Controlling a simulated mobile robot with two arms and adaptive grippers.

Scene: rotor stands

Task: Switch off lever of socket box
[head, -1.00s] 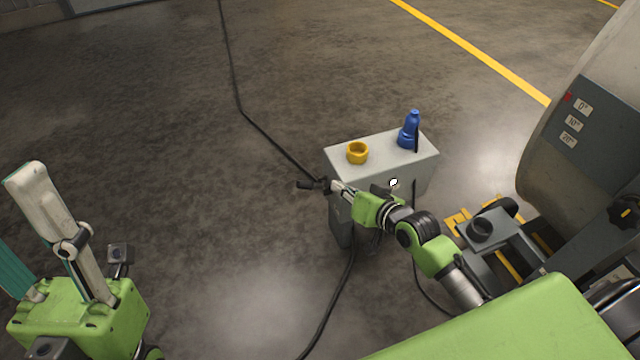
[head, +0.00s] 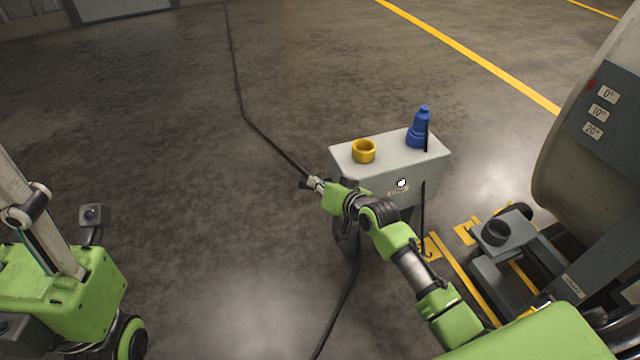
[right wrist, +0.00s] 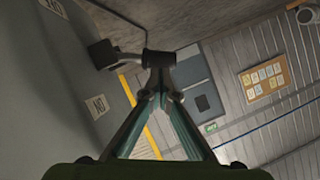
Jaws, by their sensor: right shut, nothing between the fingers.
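The socket box is a pale grey box (head: 395,178) on a stand, right of centre in the head view. Its grey face fills the left of the right wrist view (right wrist: 50,90), with white labels. A dark lever with a block-shaped end (right wrist: 112,54) juts from that face, close to my fingertips. My right gripper (head: 313,183) is at the box's left side; its tips meet in the right wrist view (right wrist: 158,75). It is shut and empty, seemingly at the lever; contact is unclear. My left gripper (head: 25,212) is at the far left, fingers apart, partly out of frame.
A black cable (head: 270,142) runs across the floor. A large grey machine (head: 575,150) and its low frame (head: 510,235) stand at right.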

